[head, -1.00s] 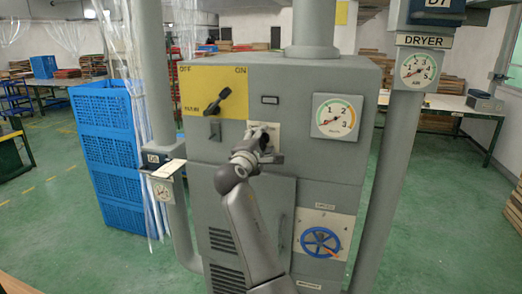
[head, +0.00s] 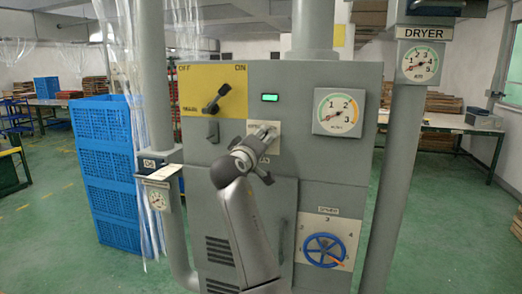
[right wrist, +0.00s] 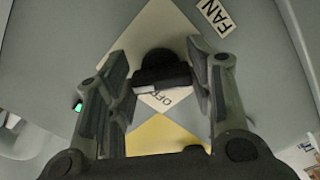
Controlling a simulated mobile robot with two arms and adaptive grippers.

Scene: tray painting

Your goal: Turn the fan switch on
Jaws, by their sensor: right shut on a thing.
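The fan switch is a black knob (right wrist: 160,68) on a pale plate in the right wrist view, beside a "FAN" label (right wrist: 215,17). Lettering that looks like "OFF" shows on the plate near the knob. My right gripper (right wrist: 158,75) has its two fingers on either side of the knob and is shut on it. In the head view my right gripper (head: 256,150) is at the pale switch plate (head: 272,148) on the grey cabinet and hides most of the switch. A small indicator lamp (head: 270,98) above the plate glows green. My left gripper is not in view.
The cabinet also has a yellow main-switch plate with a black lever (head: 217,99), a gauge (head: 340,112) and a blue handwheel (head: 323,250). Pipes stand on both sides. Blue crates (head: 108,170) are stacked at the left. Green floor is open at the right.

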